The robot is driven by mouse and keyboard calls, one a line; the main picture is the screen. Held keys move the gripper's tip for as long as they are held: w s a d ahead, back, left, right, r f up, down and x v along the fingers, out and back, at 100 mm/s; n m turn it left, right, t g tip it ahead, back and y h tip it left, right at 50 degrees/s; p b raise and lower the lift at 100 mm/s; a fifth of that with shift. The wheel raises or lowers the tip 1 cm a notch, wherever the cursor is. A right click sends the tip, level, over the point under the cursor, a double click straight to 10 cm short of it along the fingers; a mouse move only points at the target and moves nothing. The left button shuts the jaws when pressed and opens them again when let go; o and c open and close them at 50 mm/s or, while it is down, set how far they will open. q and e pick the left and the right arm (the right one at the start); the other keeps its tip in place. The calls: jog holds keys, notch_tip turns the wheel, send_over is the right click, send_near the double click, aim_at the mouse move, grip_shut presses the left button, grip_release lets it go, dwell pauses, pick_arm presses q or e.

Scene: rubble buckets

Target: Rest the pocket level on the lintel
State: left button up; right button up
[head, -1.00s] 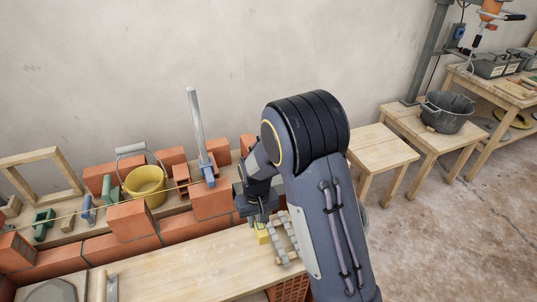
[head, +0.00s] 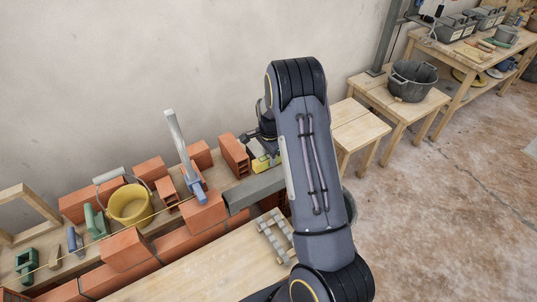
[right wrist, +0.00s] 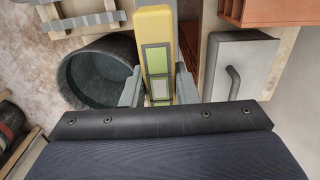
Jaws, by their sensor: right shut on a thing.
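The pocket level (head: 262,163) is a small yellow block with green-framed windows. My right gripper (head: 262,150) is shut on it and holds it near the far side of the lintel. In the right wrist view, the level (right wrist: 154,40) stands between the two grey fingers (right wrist: 158,88). The lintel (head: 254,189) is a grey beam by the brick wall, just in front of the level in the head view. Its right end is hidden behind my right arm. I cannot tell whether the level touches anything below. My left gripper is not in view.
A grey slatted rack (head: 275,236) lies on the wooden bench (head: 195,268). A dark bucket (head: 411,80) stands on a table at right.

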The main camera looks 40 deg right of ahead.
jog(key=shift+f, duration=0.1)
jog(key=shift+f+b, duration=2.4)
jog(key=shift+f, duration=0.5)
jog(key=shift+f, duration=0.15)
jog(key=shift+f+b, duration=0.1)
jog(key=shift+b, duration=0.2)
jog(key=shift+f+b, duration=0.3)
jog(key=shift+f, duration=0.05)
jog(key=shift+f+b, duration=0.3)
